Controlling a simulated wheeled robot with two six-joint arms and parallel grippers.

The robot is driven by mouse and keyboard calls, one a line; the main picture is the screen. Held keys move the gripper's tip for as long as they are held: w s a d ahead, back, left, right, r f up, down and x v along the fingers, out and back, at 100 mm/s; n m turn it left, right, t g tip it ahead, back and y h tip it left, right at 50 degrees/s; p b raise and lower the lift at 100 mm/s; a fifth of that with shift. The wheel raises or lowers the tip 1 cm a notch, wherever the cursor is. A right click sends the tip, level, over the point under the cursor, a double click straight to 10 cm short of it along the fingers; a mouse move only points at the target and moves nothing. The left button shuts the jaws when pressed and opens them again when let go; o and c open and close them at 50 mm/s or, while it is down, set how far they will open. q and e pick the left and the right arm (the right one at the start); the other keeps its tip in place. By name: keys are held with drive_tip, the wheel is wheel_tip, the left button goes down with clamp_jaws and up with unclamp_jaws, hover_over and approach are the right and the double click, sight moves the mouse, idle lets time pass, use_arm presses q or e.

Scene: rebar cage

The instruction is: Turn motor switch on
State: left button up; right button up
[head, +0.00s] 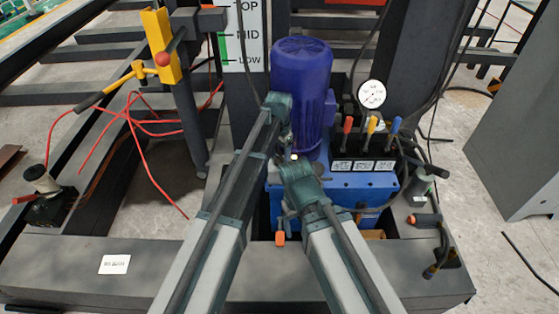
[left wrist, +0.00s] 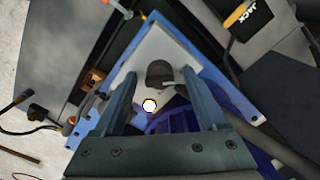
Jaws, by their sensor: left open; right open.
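The blue motor (head: 303,80) stands upright on a blue power unit (head: 345,190). My left gripper (head: 284,128) is at the motor's lower left side, its fingers hard to make out in the head view. In the left wrist view the left gripper's fingers are spread and empty. A dark rounded knob (left wrist: 160,75) on a pale plate shows between and beyond their tips; whether it is the motor switch I cannot tell. A small glowing white round spot (left wrist: 149,106) lies nearer the left finger. My right gripper (head: 296,175) is just below the left one, in front of the unit; its fingertips are unclear.
Red, yellow and blue levers (head: 371,125) and a round gauge (head: 372,94) are right of the motor. A yellow post (head: 161,45) with a red knob and loose red cables is at left. A grey cabinet (head: 515,130) stands at right. Dark beams frame the floor.

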use_arm(q)
clamp_jaws()
idle(0.3)
drive_tip(key=m, duration=0.4)
drive_tip(key=shift+m, duration=0.4)
drive_tip(key=m, duration=0.4)
drive_tip(key=shift+m, duration=0.3)
drive_tip(key=m, duration=0.4)
drive_tip(key=shift+m, duration=2.3)
